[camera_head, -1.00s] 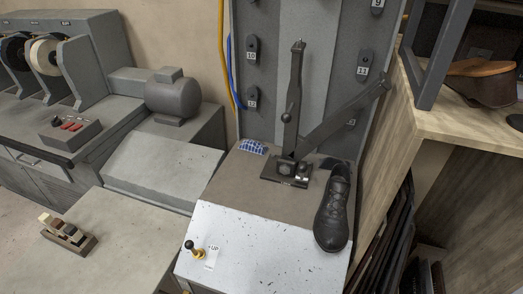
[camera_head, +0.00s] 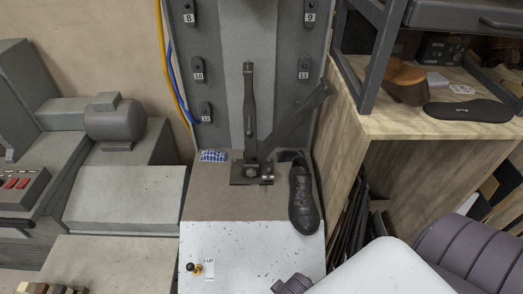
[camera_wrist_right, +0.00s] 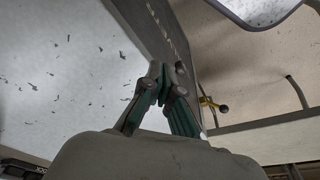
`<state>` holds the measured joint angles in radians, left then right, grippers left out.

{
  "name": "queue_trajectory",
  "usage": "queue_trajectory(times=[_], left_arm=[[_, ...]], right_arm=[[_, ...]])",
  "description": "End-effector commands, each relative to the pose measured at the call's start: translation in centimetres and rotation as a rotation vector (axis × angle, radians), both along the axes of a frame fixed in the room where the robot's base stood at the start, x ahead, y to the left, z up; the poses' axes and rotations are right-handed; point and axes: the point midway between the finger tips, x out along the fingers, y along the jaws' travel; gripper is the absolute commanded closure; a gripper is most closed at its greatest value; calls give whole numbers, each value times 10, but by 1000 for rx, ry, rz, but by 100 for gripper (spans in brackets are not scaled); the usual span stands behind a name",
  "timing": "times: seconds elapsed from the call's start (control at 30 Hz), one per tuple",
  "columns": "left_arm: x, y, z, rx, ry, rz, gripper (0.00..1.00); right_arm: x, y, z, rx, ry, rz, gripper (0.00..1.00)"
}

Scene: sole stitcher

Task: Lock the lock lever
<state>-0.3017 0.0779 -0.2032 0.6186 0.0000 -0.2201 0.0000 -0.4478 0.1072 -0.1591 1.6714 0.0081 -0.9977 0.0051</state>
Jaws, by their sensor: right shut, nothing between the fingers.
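On the stitcher's grey top stands a dark metal assembly with an upright lever (camera_head: 249,100) and a second lever (camera_head: 296,118) slanting up to the right. Below, on the white speckled panel, a small brass lever with a black knob (camera_head: 195,268) stands beside an "UP" label (camera_head: 209,268). I cannot tell which is the lock lever. A small brass lever with a dark tip (camera_wrist_right: 212,104) also shows in the right wrist view, beyond my right gripper (camera_wrist_right: 168,72). That gripper is shut and empty, apart from the lever. My left gripper is not in view.
A black shoe (camera_head: 303,197) stands right of the lever base, and a blue-white patterned piece (camera_head: 213,156) lies left of it. A wooden bench (camera_head: 390,122) bounds the right side. A motor (camera_head: 115,119) stands at left. The white panel is mostly clear.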

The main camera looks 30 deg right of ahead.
Motion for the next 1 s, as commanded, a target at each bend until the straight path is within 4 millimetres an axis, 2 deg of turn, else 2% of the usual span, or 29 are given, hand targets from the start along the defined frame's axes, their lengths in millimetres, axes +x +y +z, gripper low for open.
queue_trajectory(times=[0.03,0.2,0.3,0.4,0.57,0.73,0.87,1.0], left_arm=[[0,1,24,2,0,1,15],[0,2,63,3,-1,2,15],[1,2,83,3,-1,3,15],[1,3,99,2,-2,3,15],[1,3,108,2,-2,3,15],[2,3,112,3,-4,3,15],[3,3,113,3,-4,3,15],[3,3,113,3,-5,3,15]], right_arm=[[10,1,46,4,-16,-1,100],[35,7,151,24,-45,1,100],[52,14,201,45,-53,10,100],[77,21,237,72,-50,26,100],[118,24,245,94,-17,29,100],[173,5,241,87,29,-17,100],[220,-28,241,71,60,-106,100],[269,-79,251,55,76,-248,100]])
